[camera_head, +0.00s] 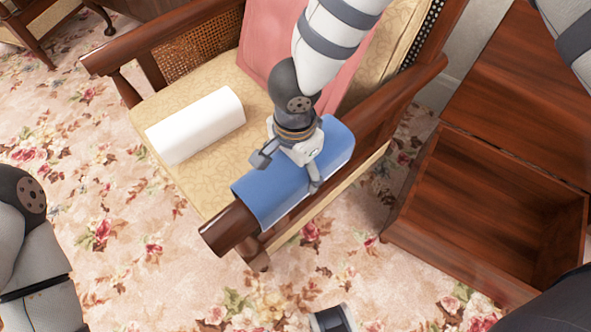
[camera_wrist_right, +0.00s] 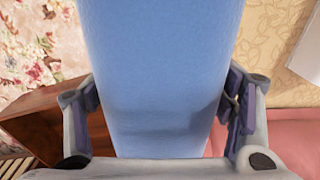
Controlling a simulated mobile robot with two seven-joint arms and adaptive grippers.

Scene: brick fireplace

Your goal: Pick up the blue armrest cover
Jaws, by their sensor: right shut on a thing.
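The blue armrest cover (camera_head: 320,155) lies draped over the chair's near wooden armrest (camera_head: 229,231). It also fills the middle of the right wrist view (camera_wrist_right: 160,70). My right gripper (camera_head: 287,173) comes down on the cover from above, with one finger on each side. In the right wrist view the fingers (camera_wrist_right: 160,105) flank the blue cover and are shut on it. The cover still sits around the armrest, with no clear gap visible. My left arm shows at the left edge of the head view, but I do not make out its gripper.
A white cover-like piece (camera_head: 196,124) lies on the patterned chair seat (camera_head: 185,180). A pink cloth (camera_head: 270,42) hangs over the chair back. An open wooden chest (camera_head: 480,215) stands to the right. Floral carpet (camera_head: 130,240) is clear at the front left.

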